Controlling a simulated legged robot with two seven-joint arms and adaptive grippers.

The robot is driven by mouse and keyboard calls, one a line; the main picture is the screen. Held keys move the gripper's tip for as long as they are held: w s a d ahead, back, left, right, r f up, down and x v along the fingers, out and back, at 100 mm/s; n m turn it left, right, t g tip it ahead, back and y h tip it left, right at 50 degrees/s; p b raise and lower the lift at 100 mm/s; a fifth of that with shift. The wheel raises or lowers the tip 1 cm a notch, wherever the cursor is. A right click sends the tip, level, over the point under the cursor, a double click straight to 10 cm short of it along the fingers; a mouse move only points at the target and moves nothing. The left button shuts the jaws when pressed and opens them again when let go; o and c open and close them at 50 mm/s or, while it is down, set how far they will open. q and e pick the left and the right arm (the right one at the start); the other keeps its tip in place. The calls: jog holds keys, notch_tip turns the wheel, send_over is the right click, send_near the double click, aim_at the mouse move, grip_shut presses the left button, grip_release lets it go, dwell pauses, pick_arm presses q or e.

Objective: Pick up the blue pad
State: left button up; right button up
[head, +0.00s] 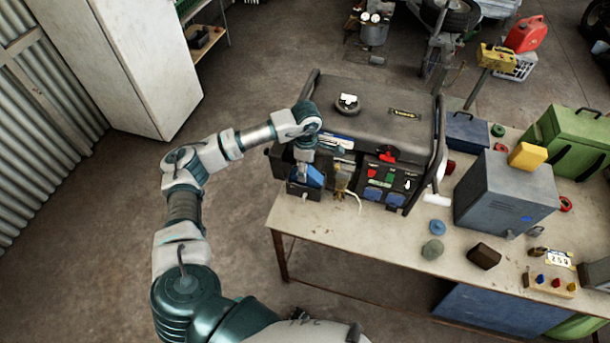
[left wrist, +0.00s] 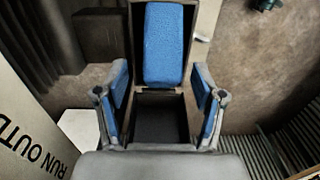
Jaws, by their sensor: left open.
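The blue pad (left wrist: 163,43) is a textured rounded block in the left wrist view, at the far end of a small dark open box (left wrist: 160,118). In the head view the blue pad (head: 316,176) shows partly beside my left gripper, at the box (head: 303,192) on the table's left corner. My left gripper (head: 303,172) points down over the box. In the left wrist view my left gripper (left wrist: 160,112) is open, its blue-lined fingers apart and nothing between them. The pad lies beyond the fingertips. My right gripper is not in view.
A black generator (head: 385,140) stands right beside the box on the table (head: 375,233). A grey metal box (head: 505,192), a blue roll (head: 437,227) and a dark brown block (head: 484,256) stand farther right. Floor left of the table is clear.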

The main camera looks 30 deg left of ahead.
pick_arm(q)
jog(key=shift+d, duration=0.2)
jog(key=shift+d+r, duration=0.1)
jog(key=shift+d, duration=0.05)
jog(key=shift+c, duration=0.9)
jog(key=shift+d, duration=0.1)
jog(key=c, duration=0.7)
jog(key=shift+a, duration=0.2)
jog(key=shift+c, duration=0.3)
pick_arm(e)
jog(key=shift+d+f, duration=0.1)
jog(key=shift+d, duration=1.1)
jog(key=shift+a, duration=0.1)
